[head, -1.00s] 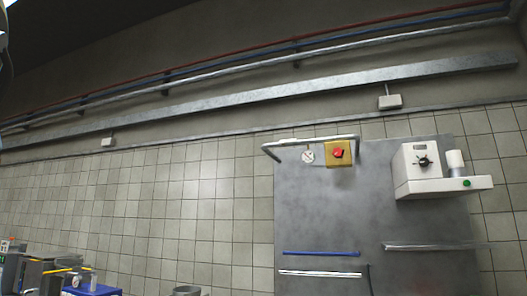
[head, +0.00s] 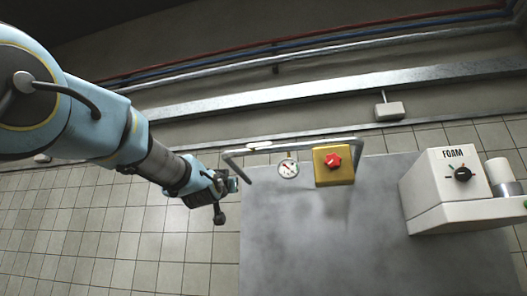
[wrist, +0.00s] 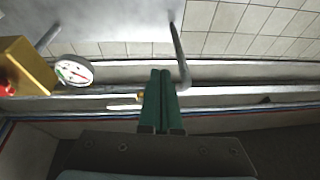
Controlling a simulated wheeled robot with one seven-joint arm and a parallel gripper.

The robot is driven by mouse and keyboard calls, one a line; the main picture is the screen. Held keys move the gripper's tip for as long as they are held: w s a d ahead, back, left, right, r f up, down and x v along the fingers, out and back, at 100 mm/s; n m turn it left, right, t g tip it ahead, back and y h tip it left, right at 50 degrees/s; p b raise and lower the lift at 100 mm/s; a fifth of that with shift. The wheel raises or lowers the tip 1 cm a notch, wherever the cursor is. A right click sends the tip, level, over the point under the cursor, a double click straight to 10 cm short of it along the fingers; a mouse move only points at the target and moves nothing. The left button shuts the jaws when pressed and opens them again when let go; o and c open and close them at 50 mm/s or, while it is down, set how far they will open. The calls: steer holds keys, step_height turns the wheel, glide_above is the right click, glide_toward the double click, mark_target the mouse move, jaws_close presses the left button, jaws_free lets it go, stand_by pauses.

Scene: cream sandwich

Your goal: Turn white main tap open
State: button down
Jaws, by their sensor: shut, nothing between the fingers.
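A small white bar-shaped piece (head: 258,146) lies along the grey pipe at the top left of the metal panel; it may be the white main tap's handle. In the wrist view a pale bar (wrist: 124,107) shows beside the fingers, partly hidden by them. My gripper (head: 234,185) is left of and below the pipe's left bend in the head view. Its green fingers (wrist: 161,72) are together and empty in the wrist view, overlapping the pipe in the picture. I cannot tell whether they touch it.
A round gauge (head: 288,168) and a yellow box with a red knob (head: 334,162) sit just right of my gripper. A white FOAM unit (head: 450,190) stands out farther right. The grey pipe (head: 310,145) bends down at its left end. The lower panel is clear.

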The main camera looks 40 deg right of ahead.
steer(key=s+d+r+h, duration=0.1)
steer(key=s+r+h, duration=0.3)
steer(key=s+r, duration=0.75)
step_height(320, 180, up, 8)
steer(key=f+p, duration=0.1)
steer(key=p, duration=0.7)
glide_above(260, 146)
steer(key=s, duration=0.2)
steer(key=shift+s+a+f+t, duration=0.1)
steer(key=shift+a+f+t, duration=0.1)
steer(key=shift+f, duration=0.7)
steer(key=shift+s+a+f+t, duration=0.1)
steer(key=shift+a+f+t, duration=0.1)
steer(key=shift+f, duration=0.65)
